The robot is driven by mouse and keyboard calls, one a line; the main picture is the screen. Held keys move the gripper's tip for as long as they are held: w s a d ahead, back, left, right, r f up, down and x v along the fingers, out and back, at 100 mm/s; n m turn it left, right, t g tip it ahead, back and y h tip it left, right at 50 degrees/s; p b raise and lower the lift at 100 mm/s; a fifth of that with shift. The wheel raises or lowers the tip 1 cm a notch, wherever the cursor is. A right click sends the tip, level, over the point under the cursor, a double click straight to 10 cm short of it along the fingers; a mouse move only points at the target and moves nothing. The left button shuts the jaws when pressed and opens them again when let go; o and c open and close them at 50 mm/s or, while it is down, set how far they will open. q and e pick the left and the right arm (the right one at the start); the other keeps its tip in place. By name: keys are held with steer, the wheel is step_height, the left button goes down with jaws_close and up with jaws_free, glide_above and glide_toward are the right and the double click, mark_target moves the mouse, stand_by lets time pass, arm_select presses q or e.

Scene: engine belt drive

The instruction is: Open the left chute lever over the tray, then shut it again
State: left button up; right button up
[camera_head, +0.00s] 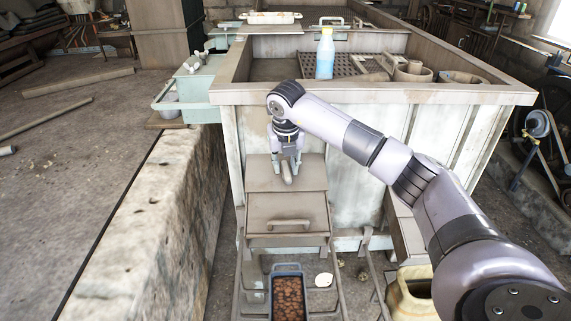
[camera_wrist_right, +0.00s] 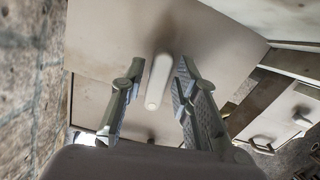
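The left chute (camera_head: 287,212) is a grey-beige sloped box on the front of the big machine. Its lever (camera_head: 288,178) is a short pale rod on the upper panel; it also shows in the right wrist view (camera_wrist_right: 158,80). My right gripper (camera_head: 287,158) is at the lever. In the right wrist view my right gripper (camera_wrist_right: 160,66) is open, one finger on each side of the lever, with gaps visible. The tray (camera_head: 274,269), dark-rimmed and filled with brown lumps, sits below the chute. My left gripper is out of view.
A bottle with blue liquid (camera_head: 325,54) stands on the machine's top. A second chute (camera_head: 404,236) is partly behind my right arm. A yellowish pot (camera_head: 412,292) stands at the lower right. A stone wall (camera_head: 165,215) runs along the left.

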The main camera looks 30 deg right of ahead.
mark_target(286, 178)
steer(key=shift+o, duration=0.6)
steer(key=shift+r, duration=0.1)
steer(key=v, duration=1.2)
steer(key=shift+c, duration=0.4)
